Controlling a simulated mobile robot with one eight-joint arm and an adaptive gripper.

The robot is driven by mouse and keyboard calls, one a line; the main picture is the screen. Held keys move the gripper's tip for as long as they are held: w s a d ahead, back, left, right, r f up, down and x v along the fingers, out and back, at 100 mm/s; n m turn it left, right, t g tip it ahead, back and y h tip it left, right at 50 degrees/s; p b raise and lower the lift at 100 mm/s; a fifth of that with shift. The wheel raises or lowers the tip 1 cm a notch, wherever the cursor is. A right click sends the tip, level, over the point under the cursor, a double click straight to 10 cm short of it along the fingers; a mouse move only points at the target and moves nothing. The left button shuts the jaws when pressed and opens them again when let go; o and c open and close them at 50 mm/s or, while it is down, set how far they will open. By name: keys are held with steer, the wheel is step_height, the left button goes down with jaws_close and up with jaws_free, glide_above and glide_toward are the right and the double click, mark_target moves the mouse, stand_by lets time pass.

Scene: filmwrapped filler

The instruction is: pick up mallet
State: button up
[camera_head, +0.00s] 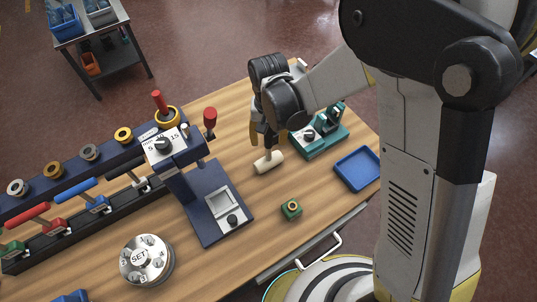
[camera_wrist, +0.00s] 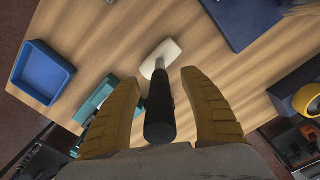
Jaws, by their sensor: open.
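The mallet has a cream head (camera_head: 268,162) resting on the wooden table in the head view. In the wrist view its head (camera_wrist: 161,57) lies beyond the fingertips, and its black handle (camera_wrist: 160,108) points up toward the camera between the two fingers. My gripper (camera_head: 264,140) is directly above the mallet, pointing down. In the wrist view my gripper (camera_wrist: 158,82) is open, with tan fingers on either side of the handle and visible gaps on both sides. In the head view the handle is mostly hidden by the gripper.
A teal device (camera_head: 322,138) stands close right of the gripper, with a blue tray (camera_head: 358,168) beyond it. A navy press-like fixture (camera_head: 213,205) stands to the left. Bare tabletop surrounds the mallet head.

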jaws_close()
steer(key=shift+r, duration=0.15)
